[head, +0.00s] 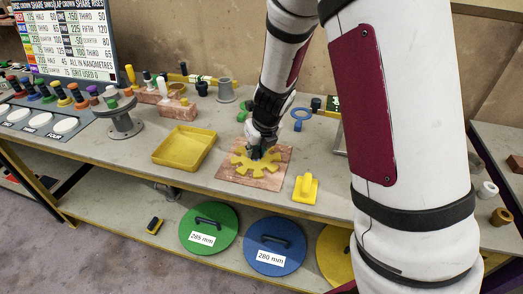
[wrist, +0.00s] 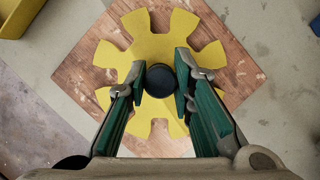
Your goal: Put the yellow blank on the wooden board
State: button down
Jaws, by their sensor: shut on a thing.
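The yellow blank (head: 253,165) is a flat, gear-shaped disc with square notches around its edge. It lies over the wooden board (head: 232,177), a reddish-brown square on the workbench, and looks flat on or very close to it. In the wrist view the blank (wrist: 140,47) covers the middle of the board (wrist: 85,68), whose corners show around it. A dark round knob (wrist: 159,80) stands at the blank's centre. My gripper (wrist: 160,82) is shut on this knob from above, its two green-padded fingers on either side. In the head view my gripper (head: 256,150) partly hides the knob.
A yellow tray (head: 184,149) stands left of the board. A yellow handled tool (head: 306,188) lies to its right, near the bench edge. A grey flanged pipe (head: 121,119) stands further left. Green and blue lids (head: 208,228) sit on the lower shelf.

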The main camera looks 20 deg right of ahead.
jog(key=shift+r, duration=0.1)
jog(key=shift+f, duration=0.2)
jog(key=c, duration=1.4)
grip_release()
